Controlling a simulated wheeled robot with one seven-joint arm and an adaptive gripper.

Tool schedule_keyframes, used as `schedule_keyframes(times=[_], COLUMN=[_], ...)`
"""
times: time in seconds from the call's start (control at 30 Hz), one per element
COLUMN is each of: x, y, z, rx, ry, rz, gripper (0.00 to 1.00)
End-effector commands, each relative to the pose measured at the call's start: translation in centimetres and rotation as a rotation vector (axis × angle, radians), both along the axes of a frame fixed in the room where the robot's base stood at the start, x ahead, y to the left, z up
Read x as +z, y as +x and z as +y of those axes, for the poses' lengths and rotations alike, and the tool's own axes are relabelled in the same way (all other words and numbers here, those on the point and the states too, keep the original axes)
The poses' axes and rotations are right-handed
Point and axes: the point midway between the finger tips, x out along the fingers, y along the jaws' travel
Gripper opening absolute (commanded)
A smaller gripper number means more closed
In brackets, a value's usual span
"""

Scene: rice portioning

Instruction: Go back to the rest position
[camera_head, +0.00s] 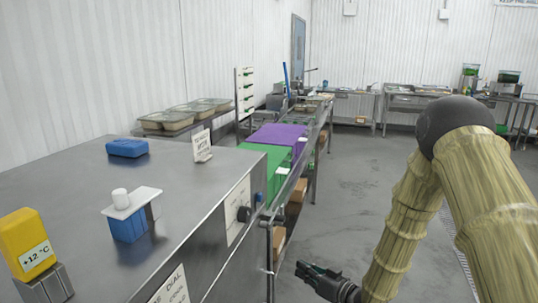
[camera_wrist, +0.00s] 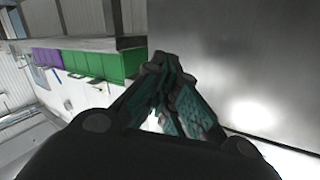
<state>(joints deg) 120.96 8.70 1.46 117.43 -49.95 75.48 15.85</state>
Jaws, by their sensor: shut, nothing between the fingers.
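My gripper (camera_head: 318,273) shows at the lower middle of the head view, low in front of the steel counter's right side and clear of it. Its fingers are shut and hold nothing. In the wrist view my gripper (camera_wrist: 160,75) shows with its fingers together, in front of the steel surface. My arm, in a wood-like cover, comes down from the right of the head view. The rest position itself is not marked in either view.
A steel counter (camera_head: 75,190) fills the left, bearing a yellow thermometer (camera_head: 28,243), a blue block (camera_head: 127,147) and a blue-and-white holder (camera_head: 130,228). Green (camera_head: 252,167) and purple (camera_head: 278,134) surfaces line the bench beyond. The floor (camera_head: 355,190) at centre right is clear.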

Motion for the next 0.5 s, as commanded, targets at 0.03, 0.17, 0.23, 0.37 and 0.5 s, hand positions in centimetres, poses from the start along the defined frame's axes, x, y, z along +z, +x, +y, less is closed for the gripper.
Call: schedule_keyframes(times=[0.03,0.17,0.23,0.37,0.5], x=[-2.9,-9.2,-12.3,-17.4,-22.0], y=[-1.5,-5.3,-7.8,-13.0,-19.5], z=[-0.3,-1.7,-2.5,-4.1,-5.9], rx=[-0.033,-0.118,-0.158,-0.222,-0.28], ry=[-0.032,-0.12,-0.17,-0.261,-0.36], rz=[0.066,0.225,0.311,0.473,0.65], gripper=[0.0,0.0,0.0,0.0,0.0])
